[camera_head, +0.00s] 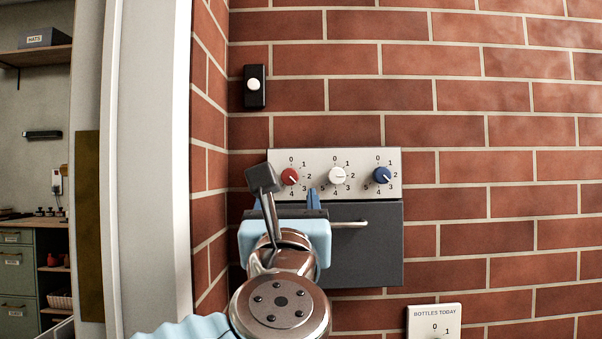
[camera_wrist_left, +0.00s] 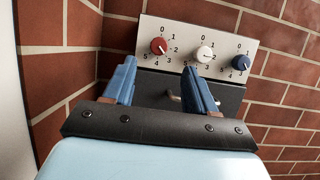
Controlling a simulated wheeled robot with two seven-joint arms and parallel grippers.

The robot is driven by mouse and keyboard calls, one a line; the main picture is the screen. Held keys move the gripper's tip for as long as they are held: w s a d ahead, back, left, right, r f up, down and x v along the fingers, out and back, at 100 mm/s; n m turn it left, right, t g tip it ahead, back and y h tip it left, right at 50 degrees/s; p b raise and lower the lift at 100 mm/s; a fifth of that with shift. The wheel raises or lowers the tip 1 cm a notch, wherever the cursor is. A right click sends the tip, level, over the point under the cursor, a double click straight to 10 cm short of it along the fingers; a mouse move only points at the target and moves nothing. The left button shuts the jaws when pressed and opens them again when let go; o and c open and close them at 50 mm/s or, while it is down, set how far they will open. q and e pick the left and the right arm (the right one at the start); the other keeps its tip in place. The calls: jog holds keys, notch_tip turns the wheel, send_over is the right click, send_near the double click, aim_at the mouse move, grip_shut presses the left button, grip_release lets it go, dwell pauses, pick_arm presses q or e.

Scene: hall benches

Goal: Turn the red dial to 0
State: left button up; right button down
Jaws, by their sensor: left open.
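The red dial (camera_head: 290,176) is the leftmost of three round knobs on a white panel (camera_head: 325,156) on the brick wall. Its pale pointer seems to face right, near the 2, not up at the 0; the exact mark is too small to read. The red dial also shows in the left wrist view (camera_wrist_left: 158,46). My left gripper (camera_head: 285,198) is open and empty, just below and in front of the red dial. Its blue fingers (camera_wrist_left: 159,70) stand apart, one to each side of the dial, not touching it. My right gripper is not in view.
A white dial (camera_head: 337,175) and a blue dial (camera_head: 382,175) sit right of the red one. Below is a dark grey box (camera_head: 372,262) with a metal handle (camera_head: 350,224). A black doorbell switch (camera_head: 254,86) is above left. A brick corner is close on the left.

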aim_at(291, 176)
pick_arm(q)
jog(key=p+x, duration=0.2)
jog(key=x, duration=0.6)
jog(key=shift+w+r, duration=0.1)
jog(key=shift+w, duration=0.1)
grip_shut()
